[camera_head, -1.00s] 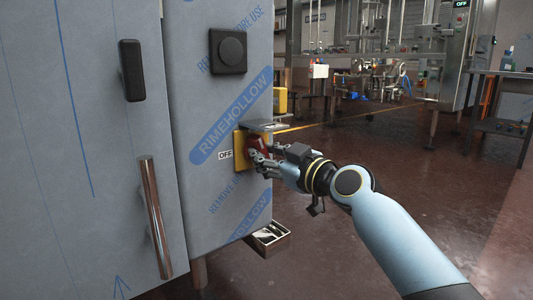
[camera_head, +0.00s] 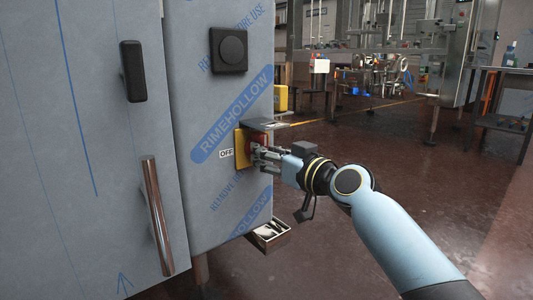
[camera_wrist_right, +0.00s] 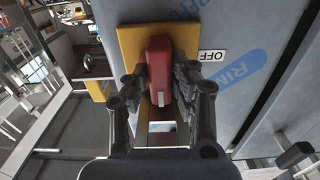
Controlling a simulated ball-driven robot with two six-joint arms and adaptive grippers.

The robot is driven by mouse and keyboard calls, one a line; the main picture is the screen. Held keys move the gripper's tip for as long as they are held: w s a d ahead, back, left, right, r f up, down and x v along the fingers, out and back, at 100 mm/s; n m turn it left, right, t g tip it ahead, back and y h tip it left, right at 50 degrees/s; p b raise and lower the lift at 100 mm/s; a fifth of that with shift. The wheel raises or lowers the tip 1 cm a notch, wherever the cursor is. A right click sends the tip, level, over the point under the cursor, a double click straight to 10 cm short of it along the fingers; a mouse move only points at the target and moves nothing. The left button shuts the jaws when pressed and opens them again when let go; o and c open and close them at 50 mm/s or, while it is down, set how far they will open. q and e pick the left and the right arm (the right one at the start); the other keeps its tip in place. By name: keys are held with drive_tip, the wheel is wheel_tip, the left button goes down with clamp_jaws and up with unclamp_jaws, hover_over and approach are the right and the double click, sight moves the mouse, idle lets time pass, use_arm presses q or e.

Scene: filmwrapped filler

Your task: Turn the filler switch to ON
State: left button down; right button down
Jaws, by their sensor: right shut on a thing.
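The filler switch is a red handle (camera_wrist_right: 159,70) on a yellow plate (camera_head: 240,150) on the side of the film-wrapped grey cabinet. A white OFF label (camera_head: 226,154) sits beside the plate; it also shows in the right wrist view (camera_wrist_right: 211,55). My right gripper (camera_head: 258,155) is at the switch, its fingers shut on the red handle. In the right wrist view the fingers (camera_wrist_right: 160,88) lie on both sides of the handle, which runs lengthwise between them. In the head view the fingers partly hide the handle. My left gripper is not in view.
A black round knob (camera_head: 230,50) is above the switch. A black latch (camera_head: 133,71) and a long metal handle (camera_head: 157,215) are on the cabinet door. A grey ledge (camera_head: 262,124) juts out just above the switch. An open box (camera_head: 268,235) is below.

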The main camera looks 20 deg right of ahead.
drive_tip(key=c, duration=1.1)
unclamp_jaws()
drive_tip(key=v, duration=1.2)
drive_tip(key=shift+f, duration=0.1)
